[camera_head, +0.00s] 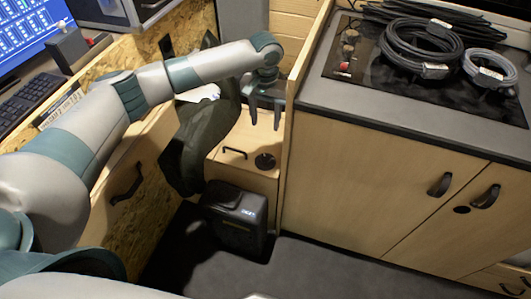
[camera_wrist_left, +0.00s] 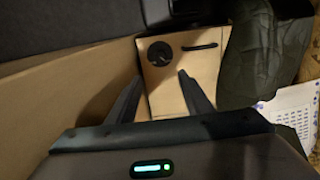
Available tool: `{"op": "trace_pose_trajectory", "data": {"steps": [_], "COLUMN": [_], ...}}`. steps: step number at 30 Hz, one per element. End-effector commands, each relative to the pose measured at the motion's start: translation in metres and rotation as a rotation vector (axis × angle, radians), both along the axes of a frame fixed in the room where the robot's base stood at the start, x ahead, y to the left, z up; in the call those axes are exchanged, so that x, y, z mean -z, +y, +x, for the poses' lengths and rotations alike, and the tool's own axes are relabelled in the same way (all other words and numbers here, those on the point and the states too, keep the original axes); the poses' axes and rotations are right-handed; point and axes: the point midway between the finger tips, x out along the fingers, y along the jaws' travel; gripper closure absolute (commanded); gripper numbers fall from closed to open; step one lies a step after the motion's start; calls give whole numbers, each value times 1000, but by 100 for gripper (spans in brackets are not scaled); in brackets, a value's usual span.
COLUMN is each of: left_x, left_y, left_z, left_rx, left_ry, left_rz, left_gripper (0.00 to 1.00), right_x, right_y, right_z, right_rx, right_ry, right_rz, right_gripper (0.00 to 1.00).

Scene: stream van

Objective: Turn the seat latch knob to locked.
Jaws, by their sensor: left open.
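The seat latch knob (camera_head: 264,161) is a round black knob on the light wooden seat box between the bag and the cabinet. In the left wrist view the knob (camera_wrist_left: 160,53) shows as a dark disc with a raised bar; I cannot tell its setting. My left gripper (camera_head: 265,118) points down above the box with its two fingers spread, empty and apart from the knob. In the left wrist view the fingertips of the left gripper (camera_wrist_left: 159,77) stand to either side just below the knob in the picture. My right gripper is not in view.
A black pull handle (camera_head: 235,152) is beside the knob. A dark green bag (camera_head: 190,150) hangs close on the left. A black case (camera_head: 235,220) stands on the floor in front. The wooden cabinet (camera_head: 375,185) with coiled cables (camera_head: 425,48) on top bounds the right side.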

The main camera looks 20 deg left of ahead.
Motion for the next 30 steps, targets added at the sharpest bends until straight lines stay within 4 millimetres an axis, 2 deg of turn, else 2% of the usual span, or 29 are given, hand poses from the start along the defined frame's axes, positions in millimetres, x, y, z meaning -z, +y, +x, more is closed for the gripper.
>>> {"op": "trace_pose_trajectory", "data": {"steps": [5,11,19,30], "left_x": [7,28,74,140], "left_y": [0,0,0,0], "left_z": [0,-1,-1,-1], "left_rx": [0,-1,-1,-1], "left_ry": [2,3,3,2], "left_rz": [1,1,1,1], "left_gripper": [54,54,54,54], "right_x": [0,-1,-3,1], "right_y": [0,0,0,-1], "right_z": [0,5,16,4], "right_rx": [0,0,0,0], "right_ry": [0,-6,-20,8], "right_rz": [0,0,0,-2], "right_gripper": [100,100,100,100]}}
